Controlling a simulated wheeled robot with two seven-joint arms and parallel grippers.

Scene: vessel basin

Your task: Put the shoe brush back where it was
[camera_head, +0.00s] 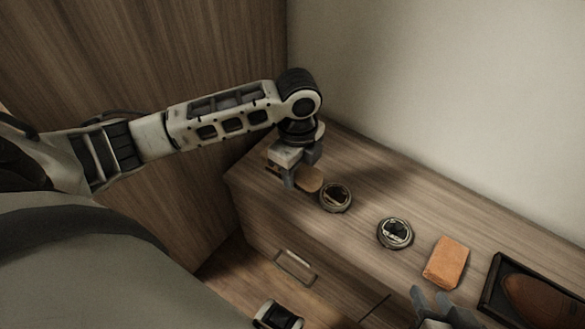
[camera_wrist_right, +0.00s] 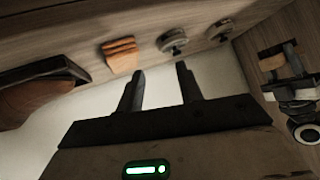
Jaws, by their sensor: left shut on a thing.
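The shoe brush (camera_head: 310,179) has a light brown wooden body and is at the left end of the cabinet top. My left gripper (camera_head: 299,176) is shut on it from above and hides part of it. In the right wrist view, the brush (camera_wrist_right: 272,62) shows between the fingers of the left gripper (camera_wrist_right: 283,65). I cannot tell whether the brush touches the cabinet top. My right gripper (camera_head: 432,300) is at the front edge of the cabinet in the head view. In the wrist view, its fingers (camera_wrist_right: 160,88) are apart with nothing between them.
On the wooden cabinet top (camera_head: 365,170) stand two round tins (camera_head: 335,197) (camera_head: 395,233), an orange folded cloth or block (camera_head: 446,262) and a dark tray (camera_head: 491,285) with a brown shoe (camera_head: 535,300). The strip behind them along the wall is clear. A drawer handle (camera_head: 296,267) is on the front.

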